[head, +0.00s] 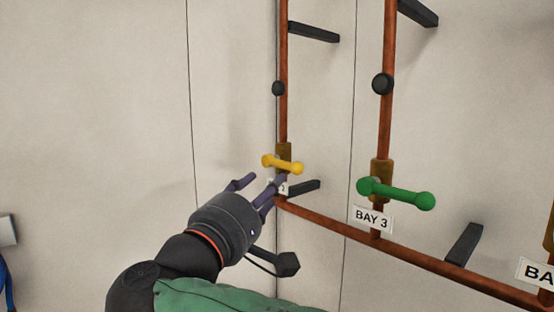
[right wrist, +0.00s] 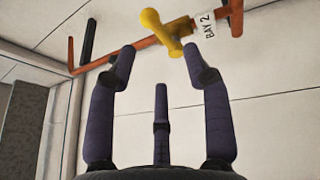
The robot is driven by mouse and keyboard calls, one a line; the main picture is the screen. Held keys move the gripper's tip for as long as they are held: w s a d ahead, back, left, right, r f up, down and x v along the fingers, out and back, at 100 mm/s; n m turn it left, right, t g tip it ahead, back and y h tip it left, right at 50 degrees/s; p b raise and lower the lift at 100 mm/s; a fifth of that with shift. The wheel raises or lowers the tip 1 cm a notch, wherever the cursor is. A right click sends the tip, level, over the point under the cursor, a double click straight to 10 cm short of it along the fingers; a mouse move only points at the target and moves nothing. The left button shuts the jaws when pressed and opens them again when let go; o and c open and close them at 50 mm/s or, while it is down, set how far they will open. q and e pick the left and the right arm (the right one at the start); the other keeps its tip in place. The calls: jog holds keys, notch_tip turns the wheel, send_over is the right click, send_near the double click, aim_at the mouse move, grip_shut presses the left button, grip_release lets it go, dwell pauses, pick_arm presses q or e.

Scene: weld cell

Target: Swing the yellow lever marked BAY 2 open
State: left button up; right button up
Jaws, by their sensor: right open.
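The yellow lever (head: 284,164) sits on a brass valve body (head: 284,151) on the left vertical copper pipe. It lies crosswise to that pipe, with a round knob at each end. In the right wrist view the yellow lever (right wrist: 163,32) is just beyond and between the fingertips, beside the BAY 2 label (right wrist: 206,25). In the head view a finger hides most of that label. My right gripper (head: 262,183) is open and empty, with its fingers pointing up toward the lever from below left. It also shows in the right wrist view (right wrist: 160,55). My left gripper is out of view.
A green lever (head: 395,193) above the BAY 3 label (head: 373,218) is on the pipe to the right. A copper pipe (head: 430,262) runs along below. Dark brackets (head: 315,32) stick out from the pale wall (head: 110,90). The wall left of the pipes is clear.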

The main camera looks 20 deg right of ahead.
aim_at(286, 166)
jog(key=p+x, duration=0.1)
jog(key=x, duration=0.6)
jog(key=p+x, duration=0.1)
jog(key=x, duration=0.2)
jog(key=shift+w+d+r+p, duration=0.1)
jog(key=shift+d+r+p, duration=0.15)
jog(key=shift+r+p, duration=0.1)
jog(key=shift+f, duration=0.1)
grip_shut()
